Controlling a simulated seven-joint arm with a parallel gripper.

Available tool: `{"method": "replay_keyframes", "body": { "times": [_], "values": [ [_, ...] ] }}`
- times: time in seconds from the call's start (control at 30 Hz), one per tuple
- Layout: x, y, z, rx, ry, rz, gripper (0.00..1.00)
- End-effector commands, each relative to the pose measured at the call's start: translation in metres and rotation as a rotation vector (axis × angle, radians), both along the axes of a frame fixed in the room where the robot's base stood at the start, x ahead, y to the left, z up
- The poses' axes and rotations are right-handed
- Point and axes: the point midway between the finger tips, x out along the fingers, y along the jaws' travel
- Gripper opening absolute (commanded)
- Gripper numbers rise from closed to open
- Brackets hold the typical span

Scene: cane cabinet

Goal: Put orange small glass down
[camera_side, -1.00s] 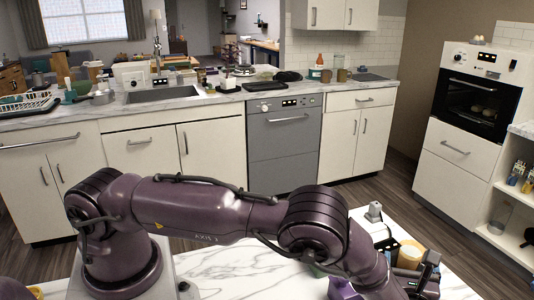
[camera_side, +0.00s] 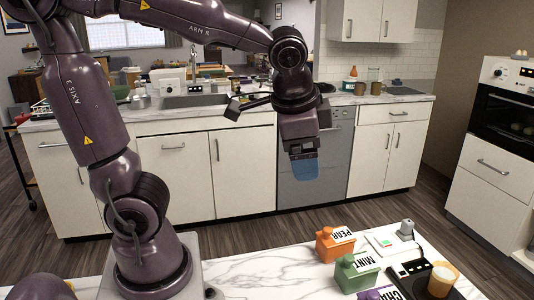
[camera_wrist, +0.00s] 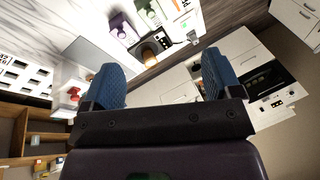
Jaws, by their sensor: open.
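The orange small glass (camera_side: 441,280) stands upright on a black device (camera_side: 411,281) at the right of the marble-topped table. It also shows in the wrist view as an amber round shape (camera_wrist: 149,57). My gripper (camera_side: 305,168) is raised well above the table, to the left of the glass and apart from it. In the wrist view its two blue finger pads (camera_wrist: 162,75) are spread wide with nothing between them.
The marble top (camera_side: 250,275) is clear toward my base.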

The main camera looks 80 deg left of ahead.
Motion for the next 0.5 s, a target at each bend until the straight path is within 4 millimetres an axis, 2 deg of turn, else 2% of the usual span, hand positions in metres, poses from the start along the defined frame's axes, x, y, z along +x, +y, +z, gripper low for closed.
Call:
{"method": "replay_keyframes", "body": {
  "times": [0.03,0.1,0.2,0.3,0.5],
  "values": [
    [-0.017,-0.001,0.005,-0.065,-0.057,0.051,0.84],
    [-0.035,-0.006,0.007,-0.151,-0.118,0.114,0.84],
    [-0.053,-0.013,0.008,-0.244,-0.187,0.179,0.84],
    [-0.063,-0.017,0.007,-0.302,-0.23,0.22,0.84],
    [-0.068,-0.02,0.007,-0.336,-0.251,0.243,0.84]
  ]
}}
